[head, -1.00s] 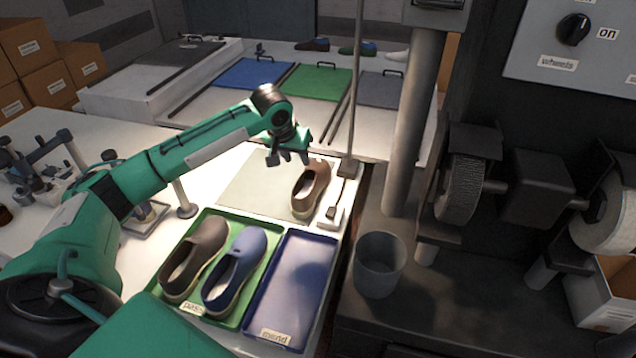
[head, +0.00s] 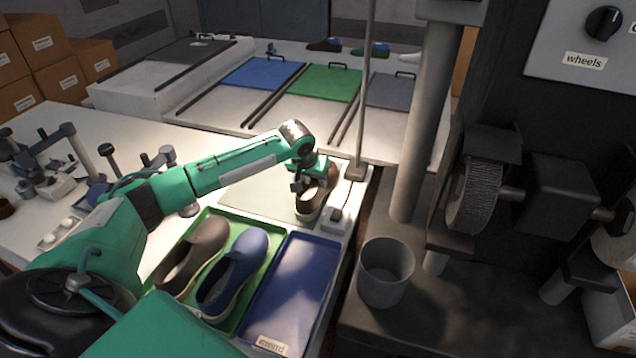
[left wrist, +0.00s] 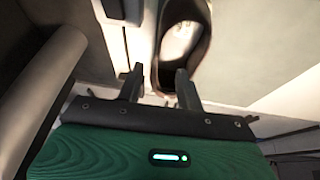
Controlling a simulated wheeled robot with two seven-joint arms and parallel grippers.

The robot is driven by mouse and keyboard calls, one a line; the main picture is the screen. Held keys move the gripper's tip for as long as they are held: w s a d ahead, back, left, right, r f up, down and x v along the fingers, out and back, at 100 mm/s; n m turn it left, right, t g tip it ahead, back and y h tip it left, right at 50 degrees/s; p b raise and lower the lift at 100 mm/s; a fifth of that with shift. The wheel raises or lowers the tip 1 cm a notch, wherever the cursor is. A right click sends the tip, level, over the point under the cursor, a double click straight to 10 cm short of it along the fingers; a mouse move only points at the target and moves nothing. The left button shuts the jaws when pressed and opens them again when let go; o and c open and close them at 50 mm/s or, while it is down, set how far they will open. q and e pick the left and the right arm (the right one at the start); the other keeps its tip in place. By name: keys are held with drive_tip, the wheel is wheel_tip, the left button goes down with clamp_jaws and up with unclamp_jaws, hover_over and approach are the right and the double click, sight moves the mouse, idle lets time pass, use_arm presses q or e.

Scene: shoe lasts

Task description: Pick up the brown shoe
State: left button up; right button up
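The brown shoe (head: 308,207) stands on the pale mat at the far end of the bench, partly hidden by my left gripper (head: 312,184). In the left wrist view the shoe (left wrist: 205,50) shows its dark rim and pale inside. My left gripper (left wrist: 160,84) is open there, its two fingers apart. The near rim of the shoe lies ahead between the fingertips, the right finger overlapping its opening in the picture. I cannot tell whether they touch. My right gripper is not in view.
A green tray (head: 254,285) holds a dark grey-brown shoe (head: 190,255) and a blue shoe (head: 232,272). An empty blue tray (head: 290,290) lies beside it. A thin upright pole (head: 362,100) stands close right of the brown shoe. A grey cup (head: 386,272) stands further right.

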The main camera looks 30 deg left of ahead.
sight(317, 188)
use_arm(q)
drive_tip(key=shift+f, duration=0.2)
drive_tip(key=p+x, duration=0.1)
drive_tip(key=x, duration=0.2)
drive_tip(key=shift+a+f+p, duration=0.1)
drive_tip(key=shift+f+p, duration=0.2)
drive_tip(key=shift+p, duration=0.1)
drive_tip(key=shift+w+f, duration=0.2)
drive_tip(key=shift+f, duration=0.4)
drive_tip(key=shift+r, duration=0.1)
clamp_jaws()
